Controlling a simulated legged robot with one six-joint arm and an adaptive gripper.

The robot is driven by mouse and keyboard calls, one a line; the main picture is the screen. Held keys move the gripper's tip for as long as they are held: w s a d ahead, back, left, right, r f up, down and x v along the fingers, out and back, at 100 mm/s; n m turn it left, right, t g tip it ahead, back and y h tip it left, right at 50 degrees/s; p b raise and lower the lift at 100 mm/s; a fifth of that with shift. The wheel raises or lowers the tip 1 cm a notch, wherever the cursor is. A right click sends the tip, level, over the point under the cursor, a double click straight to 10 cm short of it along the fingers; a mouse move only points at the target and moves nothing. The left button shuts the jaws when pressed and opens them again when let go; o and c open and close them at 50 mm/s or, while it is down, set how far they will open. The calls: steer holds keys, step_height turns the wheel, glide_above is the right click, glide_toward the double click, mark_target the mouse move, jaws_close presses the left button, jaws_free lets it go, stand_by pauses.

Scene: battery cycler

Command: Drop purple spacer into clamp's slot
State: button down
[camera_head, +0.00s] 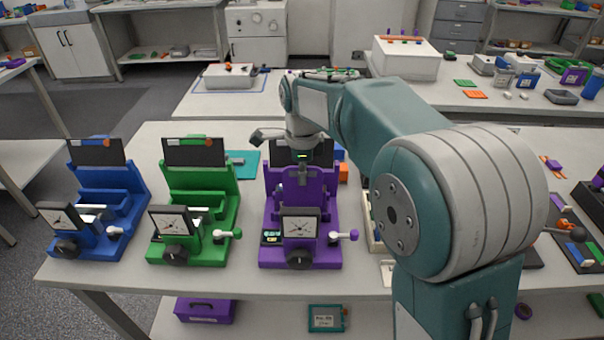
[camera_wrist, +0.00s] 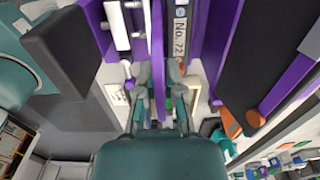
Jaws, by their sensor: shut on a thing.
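The purple clamp (camera_head: 328,256) stands on the near table, with a dial on its front and a dark panel at its back. My gripper (camera_head: 303,178) is above the clamp's middle, in front of the back panel. In the wrist view my gripper (camera_wrist: 160,88) is shut on a thin purple strip, the purple spacer (camera_wrist: 158,55), which runs up between the fingertips. Purple clamp walls (camera_wrist: 215,40) lie on both sides of it. The slot and the spacer's lower end are not clear, so I cannot tell whether the spacer is inside the slot.
A green clamp (camera_head: 190,248) and a blue clamp (camera_head: 88,243) stand to the left on the same table. An orange block (camera_head: 343,172) sits behind the purple clamp. My arm hides much of the table's right side. The front table edge is clear.

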mark_target(301, 189)
steer(key=shift+a+f, duration=0.25)
steer(key=shift+f, duration=0.2)
steer(key=shift+a+f, duration=0.1)
steer(key=shift+f, duration=0.85)
steer(key=shift+f, duration=0.7)
steer(key=shift+f, duration=0.1)
steer(key=c, duration=0.7)
jaws_free()
step_height(301, 189, up, 12)
steer(key=shift+f, duration=0.1)
